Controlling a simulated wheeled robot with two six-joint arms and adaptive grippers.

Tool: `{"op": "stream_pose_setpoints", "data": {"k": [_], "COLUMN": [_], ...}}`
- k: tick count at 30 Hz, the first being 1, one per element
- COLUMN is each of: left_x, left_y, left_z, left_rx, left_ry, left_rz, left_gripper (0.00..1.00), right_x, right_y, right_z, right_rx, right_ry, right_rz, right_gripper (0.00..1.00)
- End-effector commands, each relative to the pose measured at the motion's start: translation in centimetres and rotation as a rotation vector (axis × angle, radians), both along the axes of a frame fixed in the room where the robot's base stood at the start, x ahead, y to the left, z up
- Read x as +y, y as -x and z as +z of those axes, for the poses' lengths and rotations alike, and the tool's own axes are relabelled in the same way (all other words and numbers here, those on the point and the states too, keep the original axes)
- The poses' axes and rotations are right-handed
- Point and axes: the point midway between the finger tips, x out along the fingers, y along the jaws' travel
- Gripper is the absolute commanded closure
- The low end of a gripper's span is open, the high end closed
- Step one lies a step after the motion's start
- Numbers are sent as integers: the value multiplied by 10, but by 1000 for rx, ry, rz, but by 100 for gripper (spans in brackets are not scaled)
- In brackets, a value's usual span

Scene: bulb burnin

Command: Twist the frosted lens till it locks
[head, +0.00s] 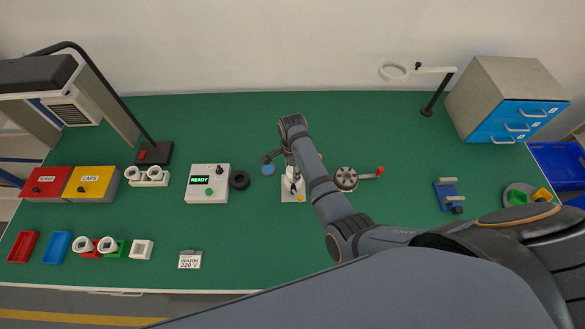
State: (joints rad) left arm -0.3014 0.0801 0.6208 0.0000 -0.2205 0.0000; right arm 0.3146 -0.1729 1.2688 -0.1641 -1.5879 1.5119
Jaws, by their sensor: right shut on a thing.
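My right gripper (291,170) reaches down over a small white fixture (287,197) in the middle of the table. It is shut on a small pale piece at the fixture, which looks to be the frosted lens. The gripper and wrist hide most of this piece, so its seating and turn angle cannot be told. My left gripper is not in view.
Left of the fixture are a dark ring (240,180) and a white READY box (207,184). Right of it is a round grey device (346,178) with a red-tipped handle. A blue-drawer cabinet (514,100) stands back right. The green table (220,125) is clear behind.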

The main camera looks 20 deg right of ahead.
Motion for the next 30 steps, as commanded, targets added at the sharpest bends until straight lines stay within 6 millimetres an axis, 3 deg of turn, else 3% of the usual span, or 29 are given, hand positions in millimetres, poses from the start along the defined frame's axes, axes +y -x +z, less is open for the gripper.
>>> {"op": "stream_pose_setpoints", "data": {"k": [11, 21, 30], "left_x": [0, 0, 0], "left_y": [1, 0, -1], "left_z": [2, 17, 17], "left_rx": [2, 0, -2], "left_ry": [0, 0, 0], "left_rz": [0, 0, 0], "left_gripper": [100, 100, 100], "right_x": [0, 0, 0], "right_y": [0, -1, -1], "right_z": [0, 1, -1], "right_rx": [0, 0, 0], "right_ry": [0, 0, 0], "right_rz": [-8, -239, -263], "right_gripper": [82, 82, 82]}}
